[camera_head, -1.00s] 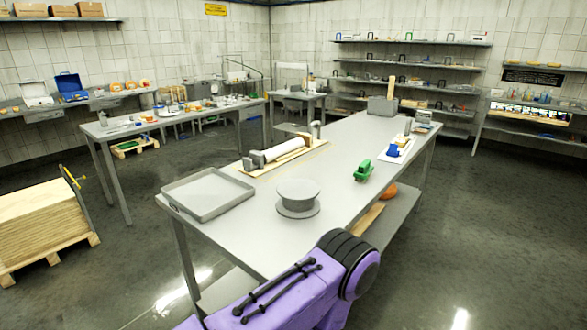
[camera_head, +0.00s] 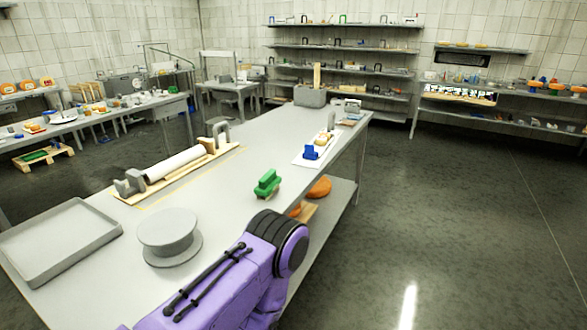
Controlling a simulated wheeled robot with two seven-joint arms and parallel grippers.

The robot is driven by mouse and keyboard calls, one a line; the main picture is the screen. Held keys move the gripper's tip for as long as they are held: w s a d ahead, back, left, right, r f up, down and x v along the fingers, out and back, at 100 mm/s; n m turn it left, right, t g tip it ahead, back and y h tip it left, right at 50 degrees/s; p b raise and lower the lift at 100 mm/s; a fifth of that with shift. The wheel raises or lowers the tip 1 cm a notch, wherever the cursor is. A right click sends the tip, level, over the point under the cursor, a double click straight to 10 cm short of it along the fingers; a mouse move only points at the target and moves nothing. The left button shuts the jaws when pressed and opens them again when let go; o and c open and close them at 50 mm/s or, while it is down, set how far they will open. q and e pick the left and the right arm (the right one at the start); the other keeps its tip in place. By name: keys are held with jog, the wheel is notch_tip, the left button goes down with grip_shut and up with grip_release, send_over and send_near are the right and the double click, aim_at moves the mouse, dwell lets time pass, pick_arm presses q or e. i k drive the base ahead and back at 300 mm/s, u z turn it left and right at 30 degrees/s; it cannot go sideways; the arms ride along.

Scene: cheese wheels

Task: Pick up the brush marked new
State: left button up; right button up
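A small green object (camera_head: 267,184) stands on the long grey table (camera_head: 225,160), near its right edge. A blue object (camera_head: 311,152) sits on a white sheet (camera_head: 306,162) farther back, with small yellowish and white items behind it. I cannot tell whether any of these is a brush, and no "new" marking can be read. A purple arm link of mine shows at the bottom, in front of the table's near right edge. Neither of my grippers is in view.
A shallow grey tray (camera_head: 60,262) and a round grey stand (camera_head: 168,235) are on the near left of the table. A white roller on a wooden board (camera_head: 205,160) lies behind them. A grey block holder (camera_head: 310,97) stands at the far end. The floor (camera_head: 440,210) right of the table is clear.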

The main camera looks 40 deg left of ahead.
aim_at(267, 185)
jog(key=i, duration=2.85)
jog(key=u, duration=3.25)
